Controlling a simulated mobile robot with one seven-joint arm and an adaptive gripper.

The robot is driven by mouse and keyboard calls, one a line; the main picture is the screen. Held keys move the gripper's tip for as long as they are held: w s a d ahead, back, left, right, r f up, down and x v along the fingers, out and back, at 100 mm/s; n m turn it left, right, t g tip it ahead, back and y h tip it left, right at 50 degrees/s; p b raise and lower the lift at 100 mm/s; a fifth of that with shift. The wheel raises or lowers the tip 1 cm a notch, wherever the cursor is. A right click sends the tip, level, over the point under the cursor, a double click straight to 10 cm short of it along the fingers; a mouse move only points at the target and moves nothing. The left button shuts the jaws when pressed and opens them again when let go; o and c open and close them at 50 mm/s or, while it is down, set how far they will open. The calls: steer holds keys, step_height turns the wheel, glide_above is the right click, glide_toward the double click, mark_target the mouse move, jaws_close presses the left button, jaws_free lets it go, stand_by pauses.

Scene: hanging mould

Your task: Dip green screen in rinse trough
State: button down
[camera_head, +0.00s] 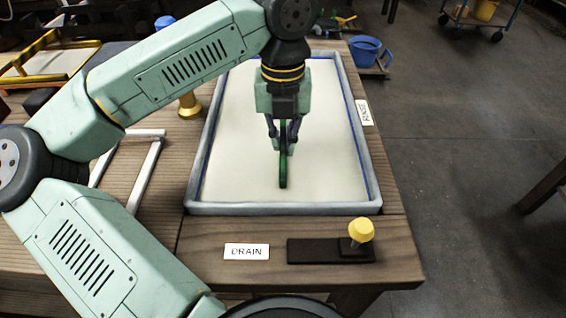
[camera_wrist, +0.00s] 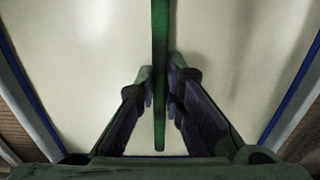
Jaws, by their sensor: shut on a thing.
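The rinse trough (camera_head: 196,165) is a long shallow tray with a grey rim, a blue inner edge and a pale cream content. A white label (camera_head: 364,112) that seems to read RINSE lies at its right side. My gripper (camera_head: 283,143) is over the middle of the trough, pointing down. It is shut on the green screen (camera_head: 283,170), seen edge-on as a narrow dark green bar. In the wrist view the green screen (camera_wrist: 160,75) runs between the two fingers over the pale surface. I cannot tell whether its lower edge touches the content.
A DRAIN label (camera_head: 246,251) and a dark block with a yellow knob (camera_head: 361,230) sit at the table's front. A white frame (camera_head: 145,170) lies left of the trough, behind my arm. A yellow frame (camera_head: 50,62) stands far left. A blue bucket (camera_head: 366,50) is beyond the table.

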steer(key=shift+w, duration=0.85)
steer(key=shift+s, duration=0.1)
steer(key=shift+s+b, duration=0.4)
steer(key=shift+s, duration=1.05)
step_height(320, 180, up, 11)
steer(key=p, duration=0.7)
